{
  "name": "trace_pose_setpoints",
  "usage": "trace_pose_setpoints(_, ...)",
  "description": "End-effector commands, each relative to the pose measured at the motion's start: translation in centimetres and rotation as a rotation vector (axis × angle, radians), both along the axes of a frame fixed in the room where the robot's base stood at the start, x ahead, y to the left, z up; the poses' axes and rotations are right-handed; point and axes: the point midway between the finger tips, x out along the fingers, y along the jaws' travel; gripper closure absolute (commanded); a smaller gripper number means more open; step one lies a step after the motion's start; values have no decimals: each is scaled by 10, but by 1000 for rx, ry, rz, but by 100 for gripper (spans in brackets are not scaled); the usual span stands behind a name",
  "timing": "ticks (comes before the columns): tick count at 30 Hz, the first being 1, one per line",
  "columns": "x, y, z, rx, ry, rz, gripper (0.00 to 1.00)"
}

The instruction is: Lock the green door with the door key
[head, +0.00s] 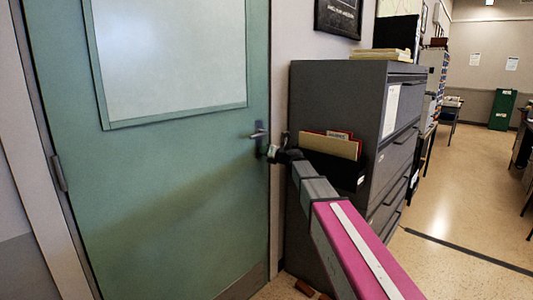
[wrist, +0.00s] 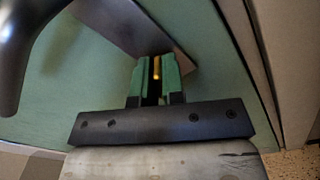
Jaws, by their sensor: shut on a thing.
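The green door (head: 180,170) stands shut in its frame, with a pale window panel in its upper half. Its lever handle (head: 258,134) is on the right edge. The handle also shows large and dark at the upper left of the wrist view (wrist: 22,45). My gripper (head: 272,153) is at the door's right edge, just below the handle. In the wrist view my gripper's green fingers (wrist: 157,78) are shut on the thin, gold door key (wrist: 157,68). The fingers reach the grey lock plate (wrist: 130,25). The key's far end is hidden, so I cannot tell whether it is in the keyhole.
A grey filing cabinet (head: 335,90) stands close to the right of the door, with a dark folder holder (head: 345,175) on its side near my arm. Open floor (head: 440,210) runs along the right. A green bin-like cabinet (head: 502,110) is far back.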

Motion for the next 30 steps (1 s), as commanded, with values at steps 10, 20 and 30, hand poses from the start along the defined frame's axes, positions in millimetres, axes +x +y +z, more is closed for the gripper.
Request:
trace_pose_setpoints(10,0,0,0,42,54,0,100)
trace_pose_setpoints(20,0,0,0,271,348,0,100)
trace_pose_setpoints(30,0,0,0,337,433,-1,100)
